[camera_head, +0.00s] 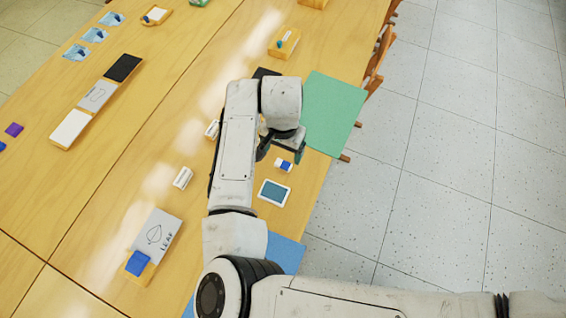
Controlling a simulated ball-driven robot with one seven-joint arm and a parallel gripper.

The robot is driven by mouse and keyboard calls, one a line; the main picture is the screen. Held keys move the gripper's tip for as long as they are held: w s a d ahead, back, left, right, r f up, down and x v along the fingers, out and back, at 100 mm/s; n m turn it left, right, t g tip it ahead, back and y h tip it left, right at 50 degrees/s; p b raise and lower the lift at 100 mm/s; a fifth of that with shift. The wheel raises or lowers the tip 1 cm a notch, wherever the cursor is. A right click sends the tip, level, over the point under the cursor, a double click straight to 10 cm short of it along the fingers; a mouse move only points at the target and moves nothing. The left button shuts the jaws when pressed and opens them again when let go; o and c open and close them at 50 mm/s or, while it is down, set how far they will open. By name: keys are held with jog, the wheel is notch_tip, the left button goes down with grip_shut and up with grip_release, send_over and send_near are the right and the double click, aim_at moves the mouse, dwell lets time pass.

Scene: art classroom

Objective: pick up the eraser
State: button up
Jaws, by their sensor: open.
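The eraser (285,165) looks like a small block, part blue and part white, lying on the wooden table near its right edge. My gripper (281,154) is open, with dark fingers pointing down just above and behind the eraser in the picture. I see nothing between the fingers. The eraser is apart from the fingers as far as I can tell, and the height gap is hard to judge.
A white-framed tablet (274,193) lies just below the eraser. A green mat (332,112) overhangs the table's right edge, and a blue mat (286,251) lies nearer. A small white block (183,177) lies left of my arm. Chairs (380,52) stand along the right side.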

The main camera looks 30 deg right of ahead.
aim_at(283, 165)
jog(key=f, duration=0.3)
jog(key=f+p, duration=0.1)
jog(key=f, duration=0.6)
jog(key=shift+w+d+f, duration=0.1)
jog(key=shift+w+d, duration=0.15)
jog(key=shift+w, duration=0.15)
jog(key=shift+c, duration=0.4)
jog(key=c, duration=1)
